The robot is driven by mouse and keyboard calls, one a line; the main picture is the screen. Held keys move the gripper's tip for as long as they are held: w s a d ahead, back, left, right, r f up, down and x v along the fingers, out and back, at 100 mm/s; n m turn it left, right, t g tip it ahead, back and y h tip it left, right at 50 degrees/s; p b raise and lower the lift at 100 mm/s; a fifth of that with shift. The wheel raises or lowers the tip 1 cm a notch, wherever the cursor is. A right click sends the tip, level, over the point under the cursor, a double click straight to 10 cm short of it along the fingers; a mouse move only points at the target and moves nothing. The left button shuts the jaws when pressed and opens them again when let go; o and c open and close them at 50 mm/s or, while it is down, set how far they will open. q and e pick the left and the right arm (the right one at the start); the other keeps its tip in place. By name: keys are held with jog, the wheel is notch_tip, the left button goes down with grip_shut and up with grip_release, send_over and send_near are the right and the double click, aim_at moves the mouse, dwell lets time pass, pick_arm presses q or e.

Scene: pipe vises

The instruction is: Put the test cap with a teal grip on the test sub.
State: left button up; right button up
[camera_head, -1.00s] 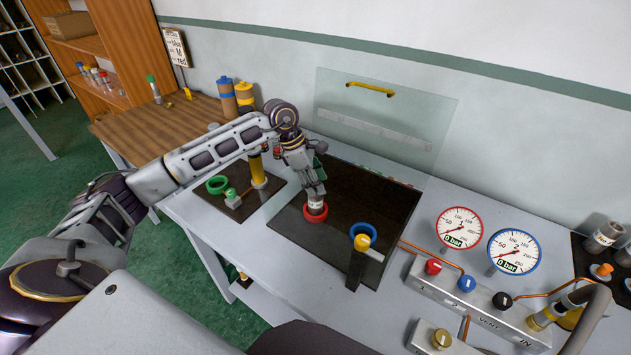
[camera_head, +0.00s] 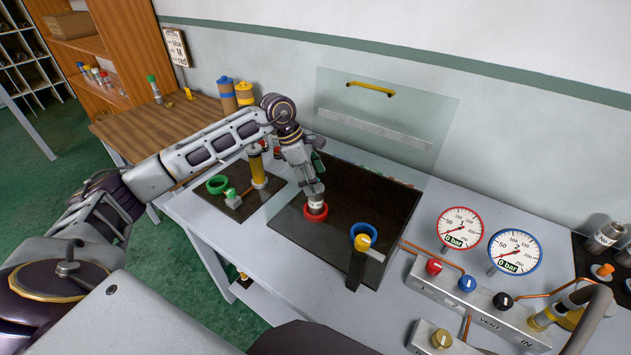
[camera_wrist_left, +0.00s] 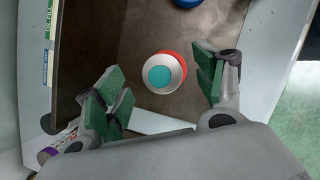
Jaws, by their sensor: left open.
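In the left wrist view a silver round piece with a teal top (camera_wrist_left: 160,76), which looks like the test cap, sits over a red ring (camera_wrist_left: 174,60). In the head view the silver body (camera_head: 316,200) stands upright in the red ring (camera_head: 316,213) on the dark plate. The test sub is not clearly distinguishable below it. My left gripper (camera_head: 313,185) points down just above this piece. In the wrist view its green-padded fingers (camera_wrist_left: 161,80) are apart on either side of the cap, with gaps. My right gripper is not in view.
A blue ring (camera_head: 363,234) with a yellow-topped post stands to the right, and a green ring (camera_head: 217,184) to the left. A clear shield (camera_head: 385,115) rises behind the dark plate. Gauges (camera_head: 460,228) and a valve block (camera_head: 480,300) occupy the right.

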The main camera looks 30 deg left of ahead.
pick_arm(q)
jog(key=v, duration=1)
jog(key=shift+a+r, duration=0.15)
dwell(0.8)
notch_tip(320, 180, up, 9)
jog(key=p, duration=0.9)
jog(key=shift+r+p, duration=0.5)
jog(key=shift+s, duration=0.1)
